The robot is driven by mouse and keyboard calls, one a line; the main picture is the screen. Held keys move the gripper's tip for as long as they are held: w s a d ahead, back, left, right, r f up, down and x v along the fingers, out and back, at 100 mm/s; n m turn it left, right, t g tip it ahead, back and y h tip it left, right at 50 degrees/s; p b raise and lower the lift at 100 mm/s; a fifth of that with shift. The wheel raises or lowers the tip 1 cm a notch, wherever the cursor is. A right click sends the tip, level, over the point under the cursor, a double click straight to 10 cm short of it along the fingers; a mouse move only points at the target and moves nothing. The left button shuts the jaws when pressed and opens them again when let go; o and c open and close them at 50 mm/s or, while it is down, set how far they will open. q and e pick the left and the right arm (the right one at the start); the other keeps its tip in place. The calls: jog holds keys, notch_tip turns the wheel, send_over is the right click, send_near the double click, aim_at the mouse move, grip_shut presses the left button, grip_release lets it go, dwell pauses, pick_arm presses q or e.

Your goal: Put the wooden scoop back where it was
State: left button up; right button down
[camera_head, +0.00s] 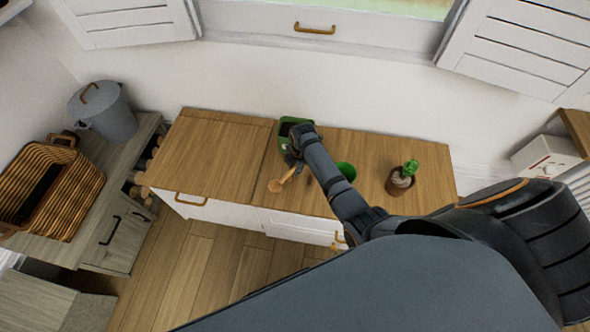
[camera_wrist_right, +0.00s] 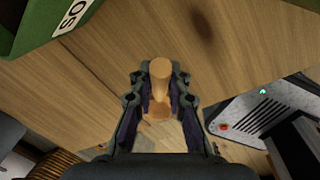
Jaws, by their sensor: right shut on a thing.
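The wooden scoop (camera_head: 284,180) is light brown and shows at the front part of the wooden countertop (camera_head: 222,150) in the head view. My right gripper (camera_head: 292,163) is shut on it. In the wrist view the scoop's handle (camera_wrist_right: 160,72) stands between both fingers of my right gripper (camera_wrist_right: 160,82), and its wider end lies partly hidden behind them. Whether the scoop touches the counter is hard to tell. My left gripper is not in view.
A green pot (camera_head: 347,171) stands right of my right forearm. A potted cactus (camera_head: 402,180) stands farther right. The counter's left part is bare. A wicker basket (camera_head: 45,190) and a grey lidded bin (camera_head: 103,112) stand on the grey cabinet at left.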

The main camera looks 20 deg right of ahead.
jog(key=shift+f, duration=0.4)
jog(key=shift+f, duration=0.15)
jog(key=c, duration=1.3)
grip_release()
notch_tip(320, 180, up, 12)
jog(key=s+p, duration=0.1)
jog(key=p, duration=0.2)
jog(key=shift+s+d, duration=0.25)
jog(key=shift+s, duration=0.1)
